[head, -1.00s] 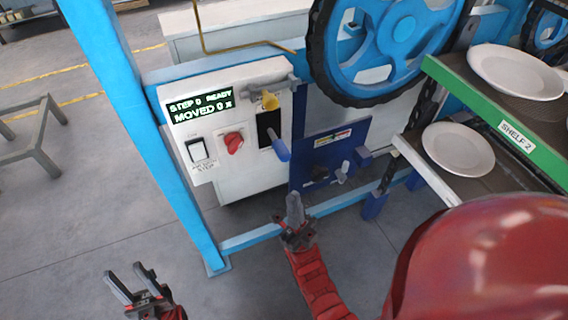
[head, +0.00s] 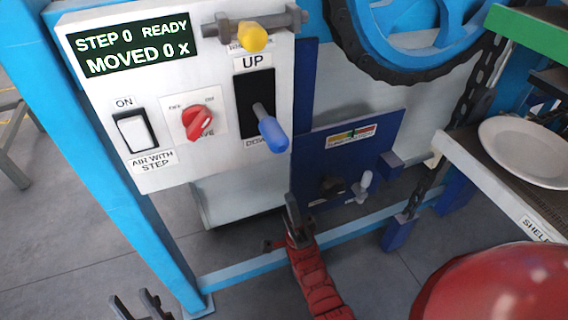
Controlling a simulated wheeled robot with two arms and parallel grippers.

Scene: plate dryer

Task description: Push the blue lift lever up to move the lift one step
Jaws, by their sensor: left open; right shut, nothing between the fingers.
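The blue lift lever (head: 271,131) sticks out from a black slot marked UP at the top and DOWN at the bottom, on the white control panel (head: 85,85). Its handle tilts down toward me, in the lower part of the slot. The panel display (head: 137,46) reads "STEP 0 READY" and "MOVED 0 X". My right gripper (head: 291,208) is shut and empty, below the lever and apart from it. My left gripper (head: 131,303) is open and empty at the bottom edge, partly cut off by the frame.
A yellow knob (head: 252,37) sits above the slot. A red rotary knob (head: 198,123) and a white rocker switch (head: 134,131) are left of it. A blue box (head: 345,150) with a small white-tipped lever (head: 365,182) stands right. A shelf with a plate (head: 525,152) is at far right.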

